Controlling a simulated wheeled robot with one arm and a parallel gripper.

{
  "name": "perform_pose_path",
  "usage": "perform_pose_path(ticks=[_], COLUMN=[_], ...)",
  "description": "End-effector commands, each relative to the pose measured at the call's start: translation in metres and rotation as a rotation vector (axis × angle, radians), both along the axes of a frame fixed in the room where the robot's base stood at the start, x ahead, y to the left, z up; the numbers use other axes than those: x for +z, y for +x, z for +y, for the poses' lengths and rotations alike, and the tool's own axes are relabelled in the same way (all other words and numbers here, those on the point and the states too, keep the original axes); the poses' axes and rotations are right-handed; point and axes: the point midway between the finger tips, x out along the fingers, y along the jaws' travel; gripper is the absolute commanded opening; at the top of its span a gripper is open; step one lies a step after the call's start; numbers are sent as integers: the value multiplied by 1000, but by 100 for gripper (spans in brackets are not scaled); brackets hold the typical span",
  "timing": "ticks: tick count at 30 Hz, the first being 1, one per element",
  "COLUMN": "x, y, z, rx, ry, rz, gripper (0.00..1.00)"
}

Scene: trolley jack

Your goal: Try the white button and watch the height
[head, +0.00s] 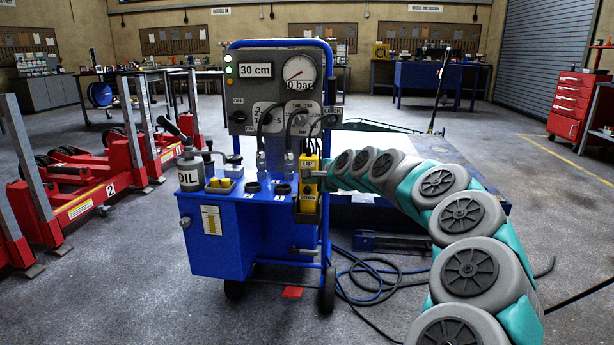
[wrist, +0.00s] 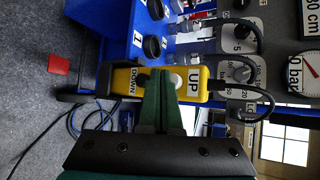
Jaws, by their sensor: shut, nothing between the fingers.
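The yellow pendant (head: 308,190) hangs in a holder on the blue trolley's right side, marked UP at its top and DOWN lower. In the wrist view the pendant (wrist: 205,88) lies sideways, DOWN left, UP right. A pale, whitish button (wrist: 178,80) shows between the labels, partly hidden by my fingers. My gripper (wrist: 160,74) is shut and empty, its tips over the pendant's middle; I cannot tell whether they touch it. In the head view my gripper (head: 321,175) is at the pendant's right edge. The height display (head: 256,70) reads 30 cm.
The gauge (head: 299,72) points near 0 bar. An oil can (head: 190,168) stands on the blue trolley (head: 218,245). Hoses (head: 365,285) lie on the floor beside it. Red lifting units (head: 85,180) stand left. The floor in front is mostly clear.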

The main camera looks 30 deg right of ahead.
Motion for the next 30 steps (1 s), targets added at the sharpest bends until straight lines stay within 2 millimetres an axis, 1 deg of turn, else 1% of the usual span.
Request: perform_pose_path(ticks=[14,23,30], x=[0,1,0], y=[0,7,7], z=[0,-4,-5], rx=[0,0,0], ry=[0,-1,0], rz=[0,0,0], gripper=[0,0,0])
